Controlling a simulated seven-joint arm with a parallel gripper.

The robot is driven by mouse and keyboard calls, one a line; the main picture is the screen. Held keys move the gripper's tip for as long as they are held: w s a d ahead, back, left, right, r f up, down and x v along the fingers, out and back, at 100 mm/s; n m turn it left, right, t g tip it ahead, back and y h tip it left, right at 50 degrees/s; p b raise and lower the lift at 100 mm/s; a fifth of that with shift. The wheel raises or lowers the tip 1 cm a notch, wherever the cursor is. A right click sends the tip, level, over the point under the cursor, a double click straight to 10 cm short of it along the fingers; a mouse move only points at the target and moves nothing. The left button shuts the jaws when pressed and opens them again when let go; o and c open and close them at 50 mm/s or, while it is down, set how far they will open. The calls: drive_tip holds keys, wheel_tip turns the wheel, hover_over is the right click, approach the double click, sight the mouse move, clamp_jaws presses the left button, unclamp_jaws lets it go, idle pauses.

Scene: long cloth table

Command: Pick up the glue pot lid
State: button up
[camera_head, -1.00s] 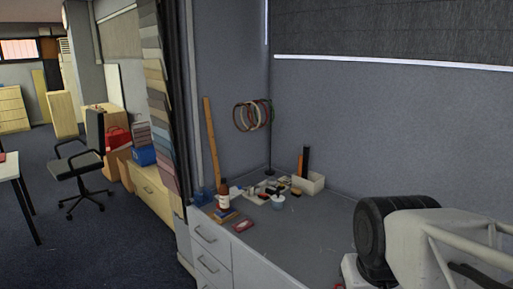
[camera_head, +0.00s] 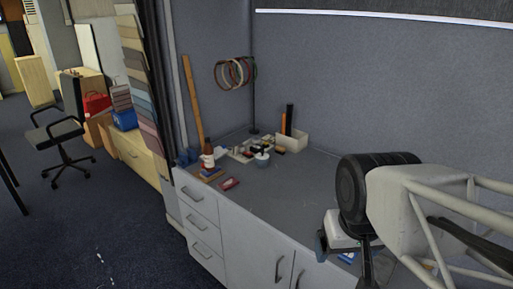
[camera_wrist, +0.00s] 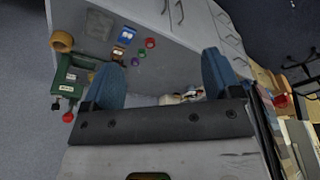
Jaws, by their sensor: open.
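A small pale pot (camera_head: 262,160), which looks like the glue pot, stands among small items at the back left of the grey worktop in the head view. Something small and dark shows at its top; I cannot make out a separate lid. My gripper (camera_wrist: 162,80) is open, its two blue fingers wide apart with nothing held between them. In the head view it hangs partly hidden at the lower right, well to the right of the pot. In the wrist view, small white items (camera_wrist: 190,95) show beside the right finger, partly hidden by the gripper body.
A brown bottle (camera_head: 208,154), a red item (camera_head: 229,183) and a white bin (camera_head: 291,142) are near the pot. The wrist view shows a green machine (camera_wrist: 70,77), an orange roll (camera_wrist: 61,41) and several small coloured round items. The worktop's middle (camera_head: 285,190) is clear.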

drive_tip(key=shift+o, duration=0.7)
drive_tip(key=shift+w, duration=0.1)
